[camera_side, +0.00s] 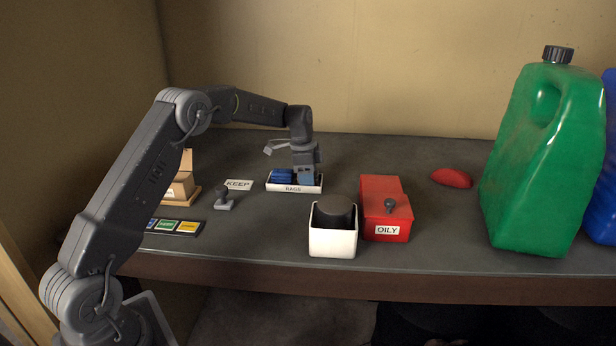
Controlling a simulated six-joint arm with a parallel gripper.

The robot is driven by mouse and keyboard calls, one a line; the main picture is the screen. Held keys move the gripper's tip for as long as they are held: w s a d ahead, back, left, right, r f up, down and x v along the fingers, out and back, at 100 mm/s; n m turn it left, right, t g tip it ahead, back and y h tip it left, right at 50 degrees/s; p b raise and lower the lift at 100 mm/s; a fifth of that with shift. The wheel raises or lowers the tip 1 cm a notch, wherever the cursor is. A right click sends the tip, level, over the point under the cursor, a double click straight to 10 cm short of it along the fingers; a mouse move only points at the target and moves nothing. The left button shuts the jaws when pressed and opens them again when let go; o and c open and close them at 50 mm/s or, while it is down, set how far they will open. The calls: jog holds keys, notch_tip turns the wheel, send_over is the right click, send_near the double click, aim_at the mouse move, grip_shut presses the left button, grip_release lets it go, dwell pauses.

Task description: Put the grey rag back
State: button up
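The white tray labelled RAGS (293,189) stands on the grey bench. A dark blue folded rag (282,175) lies in its left part. My gripper (305,178) points down over the right part of the tray, with its fingertips low at or inside the rim. A paler blue-grey patch shows at the fingertips; I cannot tell whether it is a rag or part of the gripper. I cannot make out a grey rag for certain, and the finger gap is too small to see.
A red OILY box (385,210) with a knob and a white bin (333,242) with a dark rounded top stand in front. A red lump (452,178) and green jug (545,160) are right. A KEEP sign (238,184), knobbed piece (224,200) and coloured label strip (175,227) are left.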

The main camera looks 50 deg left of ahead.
jog(key=r, duration=0.7)
jog(key=a+r, duration=0.1)
jog(key=r, duration=0.3)
jog(key=shift+s, duration=0.4)
jog(key=s+d+r+n+t+y, duration=0.15)
jog(key=s+d+r+n, duration=0.25)
jog(key=s+d+r, duration=0.75)
jog(key=s+d+f+n+t, duration=0.1)
jog(key=s+d+f, duration=0.1)
jog(key=s, duration=0.5)
jog(key=s+d+f+n+t, duration=0.1)
jog(key=s+d+f+n, duration=0.1)
jog(key=s, duration=0.6)
jog(key=s+d+f+n+t, duration=0.1)
jog(key=s+d+f+n, duration=0.1)
jog(key=s+d+f, duration=0.2)
jog(key=s+d, duration=0.1)
jog(key=s, duration=0.2)
jog(key=shift+s+f, duration=0.2)
jog(key=shift+s, duration=0.1)
